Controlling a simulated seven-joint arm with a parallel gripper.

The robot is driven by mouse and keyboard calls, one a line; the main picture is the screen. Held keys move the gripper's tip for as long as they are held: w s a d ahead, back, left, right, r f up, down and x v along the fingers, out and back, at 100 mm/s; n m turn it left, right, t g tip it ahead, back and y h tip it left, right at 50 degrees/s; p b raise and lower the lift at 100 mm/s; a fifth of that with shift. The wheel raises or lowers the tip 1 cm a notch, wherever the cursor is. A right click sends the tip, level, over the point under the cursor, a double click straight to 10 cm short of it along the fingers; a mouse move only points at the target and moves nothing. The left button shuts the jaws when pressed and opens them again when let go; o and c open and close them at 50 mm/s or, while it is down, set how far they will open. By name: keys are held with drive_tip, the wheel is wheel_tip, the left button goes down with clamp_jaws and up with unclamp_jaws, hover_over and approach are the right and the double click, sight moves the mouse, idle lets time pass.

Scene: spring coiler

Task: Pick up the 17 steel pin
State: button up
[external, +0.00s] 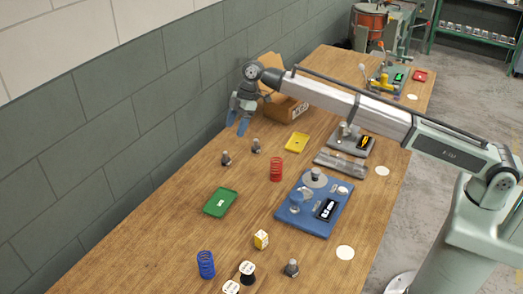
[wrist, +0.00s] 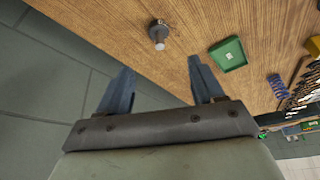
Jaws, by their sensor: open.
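Several small dark steel pins with grey tops stand on the wooden table. In the external view, one pin (external: 226,158) stands left of centre, another pin (external: 256,146) is just right of it, and a third pin (external: 291,268) is near the front. I cannot read any number, so I cannot tell which is 17. My gripper (external: 238,118) is open and empty, above the table's wall side near the first two pins. In the wrist view, my open fingers (wrist: 160,68) are apart, with one pin (wrist: 158,33) beyond them and touching neither finger.
A green tray (external: 207,207), yellow tray (external: 297,142), red spring (external: 276,169) and blue spring (external: 206,265) sit on the table. A blue-based device (external: 297,226) and grey device stand rightward. A cardboard box (external: 292,112) is behind my gripper. A grey wall borders the table's left.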

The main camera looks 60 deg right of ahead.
sight(225, 152)
drive_tip(key=x, duration=0.8)
drive_tip(key=shift+a+f, duration=0.15)
drive_tip(key=shift+w+a+x, duration=0.1)
drive_tip(key=shift+w+x, duration=0.05)
drive_tip(key=shift+x, duration=1.15)
drive_tip(key=shift+w+a+x, duration=0.1)
drive_tip(key=shift+a+x, duration=0.05)
drive_tip(key=shift+x, duration=1.2)
drive_tip(key=shift+c, duration=0.4)
drive_tip(key=c, duration=1.1)
drive_tip(key=shift+c, duration=0.2)
drive_tip(key=shift+r, duration=0.3)
